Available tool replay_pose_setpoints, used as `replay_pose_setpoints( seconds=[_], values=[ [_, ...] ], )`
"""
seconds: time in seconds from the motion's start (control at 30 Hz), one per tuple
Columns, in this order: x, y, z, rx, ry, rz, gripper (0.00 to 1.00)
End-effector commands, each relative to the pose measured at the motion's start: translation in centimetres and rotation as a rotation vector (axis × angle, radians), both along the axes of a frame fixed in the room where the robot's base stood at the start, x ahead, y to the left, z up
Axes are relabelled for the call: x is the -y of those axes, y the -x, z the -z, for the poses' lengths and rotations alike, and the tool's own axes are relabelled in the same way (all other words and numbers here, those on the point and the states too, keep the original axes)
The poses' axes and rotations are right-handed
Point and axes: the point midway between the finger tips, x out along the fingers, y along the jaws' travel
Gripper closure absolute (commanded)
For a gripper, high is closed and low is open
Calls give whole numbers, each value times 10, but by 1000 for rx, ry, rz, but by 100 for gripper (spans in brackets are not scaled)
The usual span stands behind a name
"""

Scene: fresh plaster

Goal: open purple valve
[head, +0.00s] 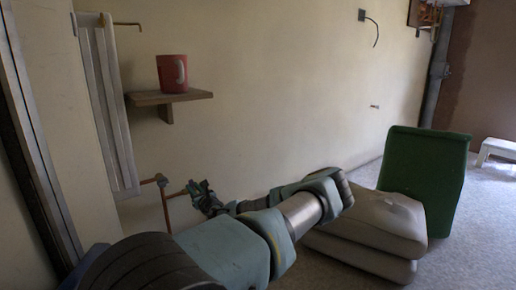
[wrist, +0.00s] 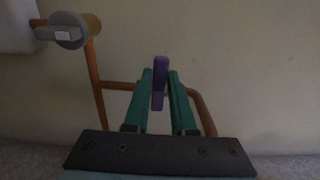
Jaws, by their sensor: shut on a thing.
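The purple valve (wrist: 158,84) shows in the wrist view as a narrow upright purple handle in front of a copper pipe (wrist: 118,86). My gripper (wrist: 161,74) is shut on this handle, with one green finger on each side of it. In the head view my gripper (head: 203,196) is at the end of my outstretched arm, by the copper pipework low on the wall. The purple handle cannot be made out in the head view, and the fingers partly cover the pipe behind it in the wrist view.
A white radiator (head: 107,105) hangs on the wall at left, with a round grey-and-tan fitting (wrist: 70,30) beside it. Beige cushions (head: 375,232) and a green seat piece (head: 425,170) are at right.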

Motion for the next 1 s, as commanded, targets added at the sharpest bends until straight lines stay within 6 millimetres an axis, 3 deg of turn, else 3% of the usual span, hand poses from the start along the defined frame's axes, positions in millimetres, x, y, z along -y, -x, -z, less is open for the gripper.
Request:
replay_pose_setpoints(
  seconds=[0.17, 0.6, 1.0],
  values=[
    [4, -2, -1, -59, -78, 1, 100],
    [21, -15, 12, -387, -527, 1, 100],
    [22, -16, 13, -427, -581, -1, 100]
  ],
)
